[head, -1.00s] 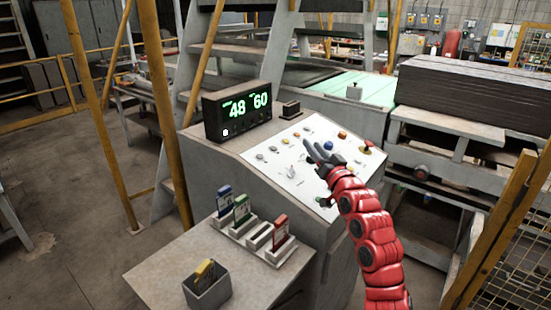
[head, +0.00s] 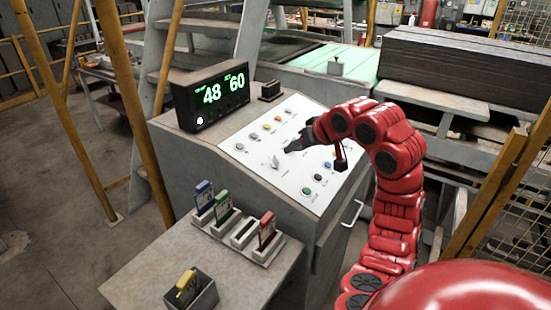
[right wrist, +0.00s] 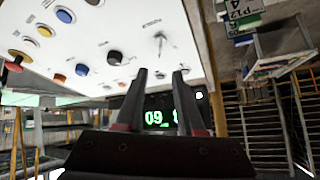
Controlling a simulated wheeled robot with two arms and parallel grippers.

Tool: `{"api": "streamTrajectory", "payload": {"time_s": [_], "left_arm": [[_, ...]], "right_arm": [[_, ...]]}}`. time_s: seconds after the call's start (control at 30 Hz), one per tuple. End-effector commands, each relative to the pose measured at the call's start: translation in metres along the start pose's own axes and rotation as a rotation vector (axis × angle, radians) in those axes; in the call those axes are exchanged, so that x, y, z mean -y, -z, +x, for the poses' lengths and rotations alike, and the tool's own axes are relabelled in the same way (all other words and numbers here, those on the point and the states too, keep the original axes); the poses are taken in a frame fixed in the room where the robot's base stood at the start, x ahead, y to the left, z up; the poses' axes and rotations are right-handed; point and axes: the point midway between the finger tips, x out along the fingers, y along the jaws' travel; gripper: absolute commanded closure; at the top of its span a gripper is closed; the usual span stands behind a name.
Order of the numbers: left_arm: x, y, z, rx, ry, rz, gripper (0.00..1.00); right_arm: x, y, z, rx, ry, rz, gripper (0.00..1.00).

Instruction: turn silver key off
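The silver key (head: 274,162) stands up from the white, sloped control panel (head: 240,147), left of the panel's middle. My right gripper (head: 289,149) is just to the right of and above the key in the head view, apart from it as far as I can tell. In the right wrist view the silver key (right wrist: 161,43) shows beyond the fingertips. There my right gripper (right wrist: 160,73) is open, with nothing between its two fingers. My forearm and hand hide part of the panel's right side. My left gripper is not in view.
A black display (head: 212,95) reading 48 and 60 stands behind the panel. Coloured buttons and a black knob (right wrist: 115,57) surround the key. A yellow post (head: 132,100) rises at left.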

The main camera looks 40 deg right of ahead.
Motion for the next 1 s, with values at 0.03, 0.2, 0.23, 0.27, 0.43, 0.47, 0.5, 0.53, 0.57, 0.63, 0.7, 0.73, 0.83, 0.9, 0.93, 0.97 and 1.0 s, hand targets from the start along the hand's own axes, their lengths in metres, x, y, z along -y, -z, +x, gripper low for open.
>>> {"api": "streamTrajectory", "payload": {"time_s": [0.03,0.2,0.23,0.27,0.43,0.47,0.5,0.53,0.57,0.63,0.7,0.73,0.83,0.9,0.93,0.97,1.0], "left_arm": [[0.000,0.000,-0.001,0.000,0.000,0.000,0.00],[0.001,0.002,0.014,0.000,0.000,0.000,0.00],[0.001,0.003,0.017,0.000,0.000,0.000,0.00],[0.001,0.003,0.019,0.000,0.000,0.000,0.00],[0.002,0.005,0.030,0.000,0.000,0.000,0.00],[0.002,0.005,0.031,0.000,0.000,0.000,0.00],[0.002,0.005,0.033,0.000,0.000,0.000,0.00],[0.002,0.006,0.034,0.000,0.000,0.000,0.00],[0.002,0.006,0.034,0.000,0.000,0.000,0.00],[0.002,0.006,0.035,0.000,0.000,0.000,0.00],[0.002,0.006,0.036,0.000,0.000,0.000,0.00],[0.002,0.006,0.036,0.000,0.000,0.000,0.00],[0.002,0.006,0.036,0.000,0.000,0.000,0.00],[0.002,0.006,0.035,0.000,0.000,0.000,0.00],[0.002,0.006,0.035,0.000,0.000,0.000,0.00],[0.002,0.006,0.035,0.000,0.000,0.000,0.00],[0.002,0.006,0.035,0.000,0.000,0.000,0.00]], "right_arm": [[0.002,-0.002,0.013,0.004,0.006,0.000,0.62],[0.004,0.001,0.051,0.008,0.006,0.001,0.62],[0.003,0.001,0.059,0.007,0.006,0.002,0.62],[0.003,0.000,0.066,0.010,0.005,0.003,0.62],[0.002,0.000,0.099,0.006,0.002,0.000,0.62],[0.002,0.001,0.104,0.004,0.004,0.002,0.62],[0.002,0.001,0.110,0.003,0.004,0.004,0.62],[0.002,0.001,0.113,0.003,0.005,0.003,0.62],[0.002,0.001,0.116,0.003,0.005,0.002,0.62],[0.002,0.000,0.122,0.002,0.003,0.001,0.62],[0.001,0.000,0.125,0.000,0.001,0.000,0.62],[0.001,0.000,0.126,-0.001,0.001,0.000,0.62],[0.000,0.000,0.127,-0.002,0.000,0.000,0.62],[0.000,0.000,0.127,-0.002,0.000,0.000,0.62],[0.000,0.000,0.127,-0.002,0.000,0.000,0.62],[0.000,0.000,0.127,-0.002,0.000,0.000,0.62],[0.000,0.000,0.127,-0.002,0.000,0.000,0.66]]}}
